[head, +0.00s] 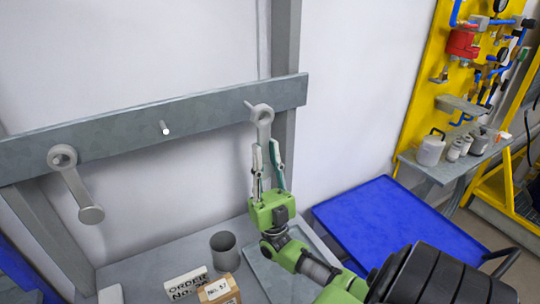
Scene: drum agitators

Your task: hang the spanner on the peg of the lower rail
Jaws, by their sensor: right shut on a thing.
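The spanner (263,122) is grey with a ring at its upper end. My right gripper (266,153) is shut on its shaft from below and holds it upright in front of the right part of the grey rail (110,137). A thin peg (249,105) shows just left of the ring, partly hidden by it; I cannot tell whether the ring is around the peg. A bare peg (165,129) with a pale tip stands out at the rail's middle. My left gripper is not in view.
A grey ring-ended tool (78,190) hangs at the rail's left. Below, a grey bench (150,270) carries a dark cup (224,248), labelled blocks (217,289) and a tray. A blue platform (385,222) and a yellow panel (425,95) stand to the right.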

